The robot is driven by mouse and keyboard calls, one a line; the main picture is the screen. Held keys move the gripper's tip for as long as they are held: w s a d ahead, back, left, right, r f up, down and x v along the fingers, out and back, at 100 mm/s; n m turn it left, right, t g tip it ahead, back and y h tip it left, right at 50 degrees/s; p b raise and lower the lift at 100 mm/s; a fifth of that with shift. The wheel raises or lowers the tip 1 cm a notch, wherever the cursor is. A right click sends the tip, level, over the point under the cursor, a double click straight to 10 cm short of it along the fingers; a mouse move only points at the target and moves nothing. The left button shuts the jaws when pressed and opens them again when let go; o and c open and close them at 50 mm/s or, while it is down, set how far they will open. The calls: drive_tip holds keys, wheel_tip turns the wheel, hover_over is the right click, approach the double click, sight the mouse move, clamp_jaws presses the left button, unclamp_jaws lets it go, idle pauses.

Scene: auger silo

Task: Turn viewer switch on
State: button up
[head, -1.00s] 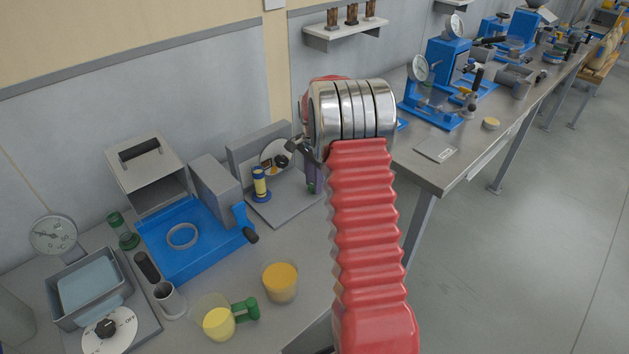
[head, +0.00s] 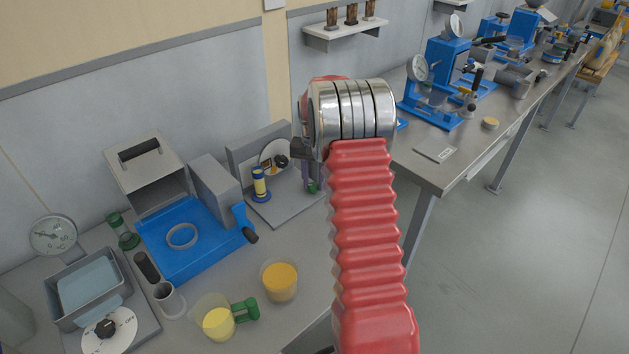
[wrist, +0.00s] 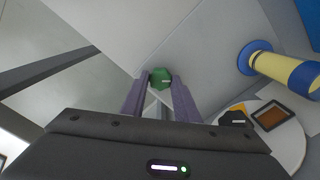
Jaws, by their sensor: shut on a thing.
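The viewer (head: 262,150) is a grey upright panel on a flat base, with a white disc (head: 271,152) on its face; the disc also shows in the wrist view (wrist: 286,143). A small green knob (wrist: 160,78) with a pale mark on its top sits at the base's edge. It shows partly in the head view (head: 313,187). I take it for the switch. My gripper (wrist: 160,84) has its purple fingers on either side of this knob, shut on it. In the head view my gripper (head: 309,178) points down at the base, partly hidden by my arm.
A blue and yellow cylinder (head: 260,184) stands on the viewer's base, left of my gripper. A blue machine (head: 190,235), a cup of yellow material (head: 280,281) and a dial gauge (head: 53,235) share the bench. The bench front is partly clear.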

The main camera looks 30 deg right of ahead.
drive_tip(key=n, duration=0.4)
drive_tip(key=shift+w+r+n, duration=0.1)
drive_tip(key=shift+w+n, duration=0.05)
drive_tip(key=shift+n, duration=0.15)
drive_tip(key=n, duration=0.4)
drive_tip(key=shift+o, duration=0.2)
drive_tip(key=shift+n, duration=0.3)
drive_tip(key=shift+c, duration=0.2)
drive_tip(key=o, duration=1.1)
